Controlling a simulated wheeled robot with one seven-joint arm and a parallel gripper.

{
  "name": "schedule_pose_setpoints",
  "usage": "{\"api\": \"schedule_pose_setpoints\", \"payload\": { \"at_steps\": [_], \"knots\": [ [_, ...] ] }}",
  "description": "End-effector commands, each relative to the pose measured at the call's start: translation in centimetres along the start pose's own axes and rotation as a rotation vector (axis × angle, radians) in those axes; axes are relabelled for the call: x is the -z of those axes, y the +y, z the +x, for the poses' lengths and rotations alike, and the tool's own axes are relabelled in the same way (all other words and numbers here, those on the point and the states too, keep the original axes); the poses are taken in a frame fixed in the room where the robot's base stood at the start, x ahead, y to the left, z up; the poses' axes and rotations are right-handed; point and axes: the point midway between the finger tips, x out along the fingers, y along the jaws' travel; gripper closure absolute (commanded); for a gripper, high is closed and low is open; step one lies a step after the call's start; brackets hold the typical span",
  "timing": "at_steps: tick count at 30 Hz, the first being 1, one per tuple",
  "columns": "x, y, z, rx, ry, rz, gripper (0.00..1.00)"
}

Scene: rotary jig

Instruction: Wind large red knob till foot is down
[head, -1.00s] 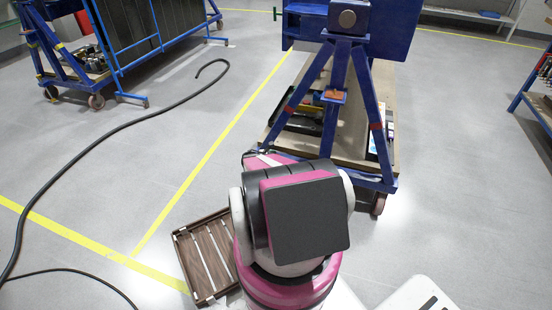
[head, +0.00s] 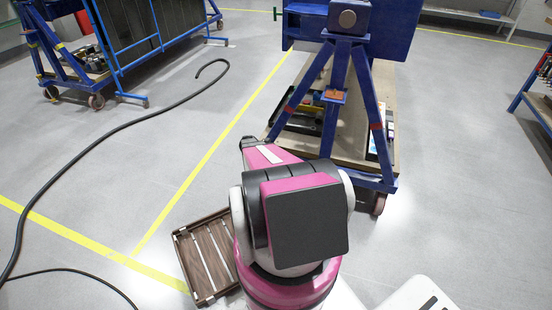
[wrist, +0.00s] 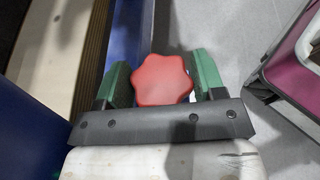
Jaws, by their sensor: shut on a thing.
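The large red knob (wrist: 161,80) is a lobed star shape in the middle of the wrist view. My gripper (wrist: 162,78) has its two green-padded fingers on either side of the knob and is shut on it. A blue beam (wrist: 128,32) runs beside the knob in the wrist view. In the head view my arm hides the knob and my gripper. The foot is not seen in either view.
The blue jig stand (head: 338,80) on a wheeled wooden-decked base (head: 345,150) is ahead. A slatted brown crate (head: 205,255) lies left of my arm. A black hose (head: 110,135) crosses the floor at left.

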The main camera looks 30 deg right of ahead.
Motion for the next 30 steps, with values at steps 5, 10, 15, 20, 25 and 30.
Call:
{"api": "schedule_pose_setpoints", "payload": {
  "at_steps": [5,10,15,20,25,30],
  "knots": [
    [-0.03,0.07,0.01,0.048,-0.001,0.022,0.61],
    [-0.05,-0.02,0.03,0.068,-0.001,0.03,0.61],
    [-0.07,-0.04,0.03,0.071,-0.001,0.031,0.61],
    [-0.07,-0.05,0.04,0.07,-0.001,0.032,0.61],
    [-0.06,-0.03,0.04,0.069,-0.001,0.031,0.13],
    [-0.04,0.02,0.04,0.067,0.0,0.03,0.13]
  ]
}}
